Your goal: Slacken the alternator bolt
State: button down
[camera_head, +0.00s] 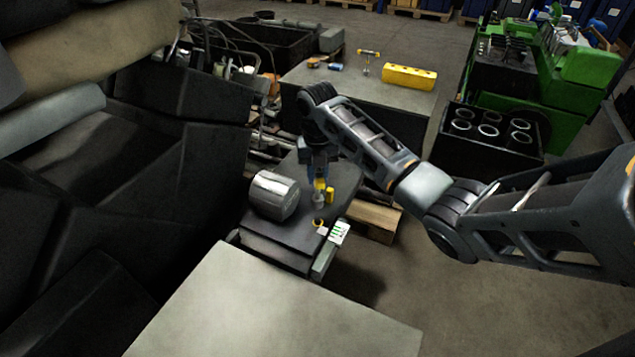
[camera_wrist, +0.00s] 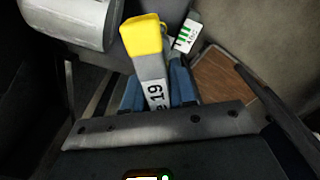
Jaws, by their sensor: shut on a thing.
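My gripper (camera_head: 319,178) reaches down over a dark stand (camera_head: 262,228), to the right of a silver cylinder (camera_head: 275,195) that may be the alternator. In the wrist view, my gripper's blue fingers (camera_wrist: 158,92) are shut on a grey tool with a yellow end (camera_wrist: 145,35) and a label that seems to read 19 upside down. In the head view, yellow parts (camera_head: 330,195) and a small grey round piece (camera_head: 318,200) show at my fingertips. I cannot make out the bolt for sure, or whether the tool touches it. The cylinder also shows in the wrist view (camera_wrist: 70,20).
A white tag with green marks (camera_head: 338,232) hangs at the stand's right edge. A pale flat surface (camera_head: 270,305) lies in front. A dark bench (camera_head: 375,95) behind bears a yellow block (camera_head: 408,77) and a T-shaped tool (camera_head: 367,59). Large dark machinery (camera_head: 150,150) fills the left.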

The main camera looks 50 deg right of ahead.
jog(key=shift+r, duration=0.85)
jog(key=s+a, duration=0.2)
jog(key=s, duration=0.4)
jog(key=shift+s+a, duration=0.25)
